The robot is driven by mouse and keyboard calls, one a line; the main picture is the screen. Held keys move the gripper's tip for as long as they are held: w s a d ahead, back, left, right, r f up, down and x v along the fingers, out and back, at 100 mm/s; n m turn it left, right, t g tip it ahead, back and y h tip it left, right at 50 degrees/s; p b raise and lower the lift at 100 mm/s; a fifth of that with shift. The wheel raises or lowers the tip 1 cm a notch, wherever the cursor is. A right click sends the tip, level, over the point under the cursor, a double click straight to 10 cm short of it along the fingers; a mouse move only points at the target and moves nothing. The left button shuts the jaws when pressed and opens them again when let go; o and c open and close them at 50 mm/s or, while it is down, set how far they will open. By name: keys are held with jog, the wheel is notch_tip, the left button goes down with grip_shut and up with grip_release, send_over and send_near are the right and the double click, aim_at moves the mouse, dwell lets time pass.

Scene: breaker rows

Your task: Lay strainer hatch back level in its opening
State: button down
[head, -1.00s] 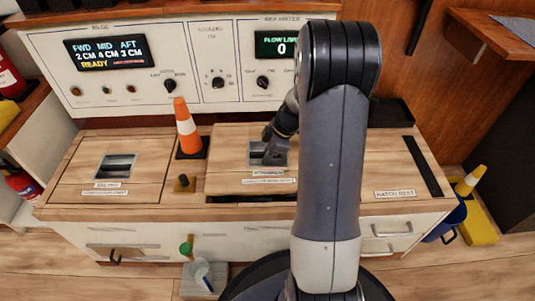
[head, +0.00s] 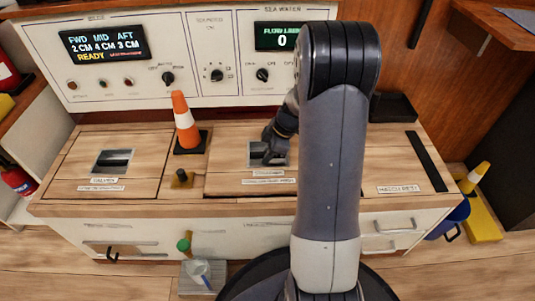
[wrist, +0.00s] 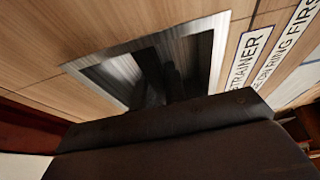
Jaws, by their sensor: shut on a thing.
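The strainer hatch (head: 228,160) is a wooden panel in the counter top, right of the cone. It looks about level with the counter, with only a thin line along its front edge. Its right part is hidden behind my arm. My gripper (head: 274,156) is shut on the hatch's pull, at the square metal recess. The wrist view shows the recess's metal frame (wrist: 222,50) and the strainer label (wrist: 247,60) beside it. My gripper's dark body fills the lower part of that view, and the fingertips are hard to make out in the recess.
An orange cone (head: 186,125) stands left of the hatch, near a small dark knob (head: 181,179). Another closed hatch (head: 80,155) lies further left. A bare hatch rest area with a black strip (head: 426,162) is at right. A dark tray (head: 394,107) sits behind.

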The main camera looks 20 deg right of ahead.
jog(key=shift+f+b, duration=0.95)
jog(key=c, duration=1.4)
grip_release()
jog(key=shift+o, duration=0.2)
jog(key=p+v, duration=0.4)
jog(key=v, duration=0.7)
jog(key=shift+p, duration=0.4)
jog(key=shift+f, duration=0.15)
jog(key=b+x, duration=0.4)
jog(key=x, duration=0.6)
jog(key=shift+a+f+b, duration=0.1)
jog(key=shift+f+b, duration=0.2)
jog(key=shift+b, duration=0.1)
jog(key=shift+w+a+r, duration=0.1)
jog(key=shift+r+p, duration=0.3)
jog(key=shift+p, duration=0.2)
